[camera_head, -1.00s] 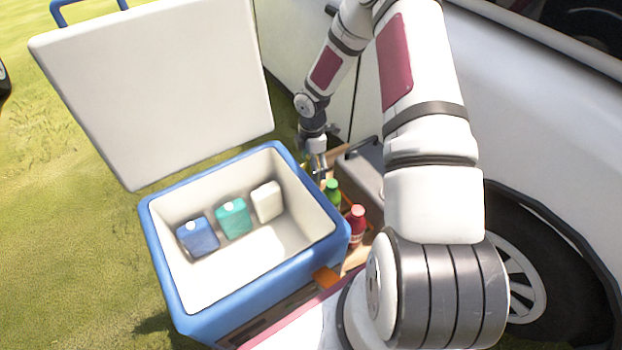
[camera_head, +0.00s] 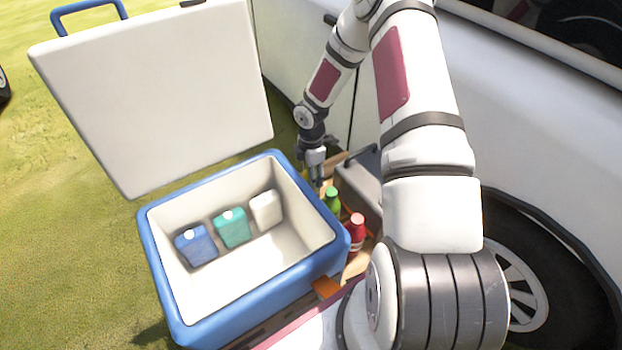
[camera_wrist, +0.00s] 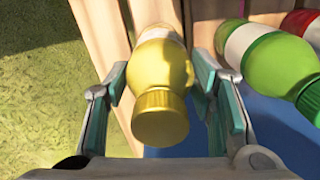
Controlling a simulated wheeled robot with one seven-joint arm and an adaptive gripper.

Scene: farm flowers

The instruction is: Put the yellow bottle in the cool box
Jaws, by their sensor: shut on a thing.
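The yellow bottle (camera_wrist: 165,75) is upright between the two fingers of my gripper (camera_wrist: 160,90) in the wrist view, its ribbed cap towards the camera. My gripper is shut on it. In the head view my gripper (camera_head: 316,170) is just behind the far right corner of the cool box, and the bottle is hidden there. The blue cool box (camera_head: 160,235) is open, with its white lid (camera_head: 150,95) raised behind it. Inside, along the back wall, are a blue pack (camera_head: 196,247), a teal pack (camera_head: 231,230) and a white pack (camera_head: 265,210).
A green bottle (camera_head: 332,200) and a red bottle (camera_head: 356,232) stand right of the cool box; the green one (camera_wrist: 270,60) is close beside my gripper. A grey case (camera_head: 362,175) lies near them. A white vehicle (camera_head: 540,120) is at the right. The box's front floor is free.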

